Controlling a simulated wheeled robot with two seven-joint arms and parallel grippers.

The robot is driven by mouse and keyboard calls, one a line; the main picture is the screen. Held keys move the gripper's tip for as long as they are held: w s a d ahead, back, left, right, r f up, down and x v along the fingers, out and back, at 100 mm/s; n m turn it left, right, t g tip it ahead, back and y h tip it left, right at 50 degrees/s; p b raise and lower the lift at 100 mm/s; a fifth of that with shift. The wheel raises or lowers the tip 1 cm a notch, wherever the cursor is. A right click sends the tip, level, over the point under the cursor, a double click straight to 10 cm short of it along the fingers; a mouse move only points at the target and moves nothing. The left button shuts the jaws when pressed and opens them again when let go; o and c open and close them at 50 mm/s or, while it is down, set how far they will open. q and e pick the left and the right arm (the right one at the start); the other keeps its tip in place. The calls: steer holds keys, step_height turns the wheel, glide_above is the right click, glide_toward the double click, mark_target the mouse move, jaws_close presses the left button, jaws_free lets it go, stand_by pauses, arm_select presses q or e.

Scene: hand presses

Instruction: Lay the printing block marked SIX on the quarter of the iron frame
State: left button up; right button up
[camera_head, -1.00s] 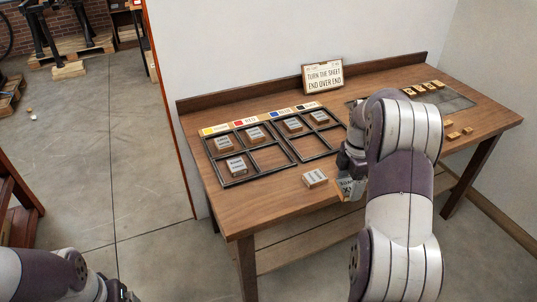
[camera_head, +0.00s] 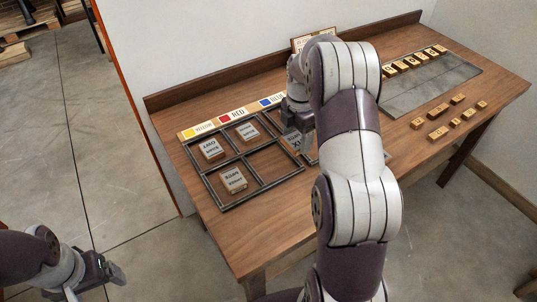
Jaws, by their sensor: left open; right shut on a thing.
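My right gripper (camera_head: 297,127) is shut on a pale printing block (camera_head: 292,143), whose lettering seems to end in IX; it is partly covered. The block is over the near-left part of the second iron frame (camera_head: 268,122), mostly hidden by my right arm. I cannot tell whether it touches the frame. The first iron frame (camera_head: 221,208) holds blocks in its far-left (camera_head: 211,150), far-right (camera_head: 247,133) and near-left (camera_head: 233,181) quarters; its near-right quarter is empty. My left gripper (camera_head: 112,272) is open and empty at lower left, away from the table.
Yellow, red and blue cards (camera_head: 232,116) line the frames' far side. A sign (camera_head: 299,42) stands behind my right arm. At right, a grey panel (camera_head: 430,88) has several small wooden pieces along its far edge; several more (camera_head: 437,132) lie in front. The table's front left is bare.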

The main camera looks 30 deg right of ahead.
glide_above(272, 164)
step_height(272, 164, down, 4)
steer(key=shift+d+r, duration=0.15)
steer(key=shift+r, duration=0.05)
steer(key=shift+w+f, duration=0.15)
steer(key=shift+f, duration=0.1)
steer(key=f, duration=0.3)
steer(key=shift+s+a+f, duration=0.2)
steer(key=shift+s, duration=0.05)
steer(key=shift+w+f, duration=0.2)
arm_select(q)
steer(key=shift+w+r, duration=0.2)
steer(key=shift+r, duration=0.05)
arm_select(e)
steer(key=shift+s+f, duration=0.1)
